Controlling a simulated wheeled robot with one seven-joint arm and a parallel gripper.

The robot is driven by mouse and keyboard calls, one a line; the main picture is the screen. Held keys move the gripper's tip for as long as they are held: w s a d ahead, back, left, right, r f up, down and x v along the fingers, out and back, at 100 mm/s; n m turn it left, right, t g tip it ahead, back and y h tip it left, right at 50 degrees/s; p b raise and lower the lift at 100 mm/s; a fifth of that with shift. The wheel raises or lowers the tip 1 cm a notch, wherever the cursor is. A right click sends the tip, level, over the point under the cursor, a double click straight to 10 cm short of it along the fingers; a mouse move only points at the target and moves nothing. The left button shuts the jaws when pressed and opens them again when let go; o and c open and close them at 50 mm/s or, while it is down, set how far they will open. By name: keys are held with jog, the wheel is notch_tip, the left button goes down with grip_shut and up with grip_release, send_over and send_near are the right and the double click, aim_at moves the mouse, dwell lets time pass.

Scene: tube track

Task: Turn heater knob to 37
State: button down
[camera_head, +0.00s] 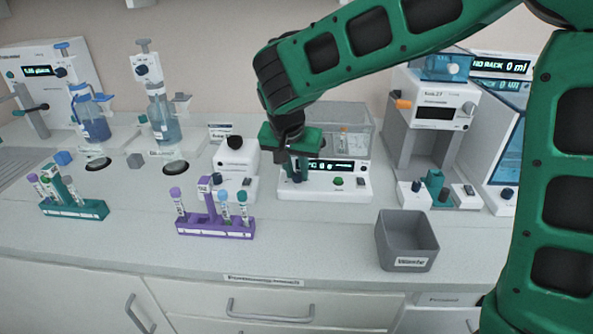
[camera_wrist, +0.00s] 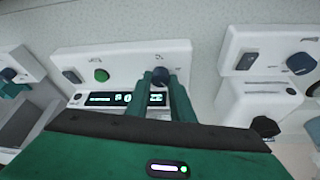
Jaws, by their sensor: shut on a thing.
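The heater (camera_head: 325,189) is a white unit with a clear lidded top and a dark display with bright characters, too small for me to read. It stands near the middle of the bench in the head view, and its white front panel (camera_wrist: 125,62) shows in the wrist view. Its dark blue knob (camera_wrist: 161,76) sits on the front panel, between my gripper's green fingers. My gripper (camera_head: 296,176) is shut on this knob. The fingers partly hide the knob, so I cannot tell its angle.
A green button (camera_wrist: 101,75) and a grey switch (camera_wrist: 71,77) sit beside the knob. A purple tube rack (camera_head: 215,229) and a green tube rack (camera_head: 75,210) stand to the left. A grey bin (camera_head: 405,242) is front right. The bench before the heater is clear.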

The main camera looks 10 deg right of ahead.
jog(key=shift+w+r, duration=0.1)
dwell(0.3)
jog(key=c, duration=1.8)
grip_release()
jog(key=shift+a, duration=0.1)
jog(key=v, duration=1)
jog(key=shift+a+r, duration=0.1)
jog(key=shift+r, duration=0.15)
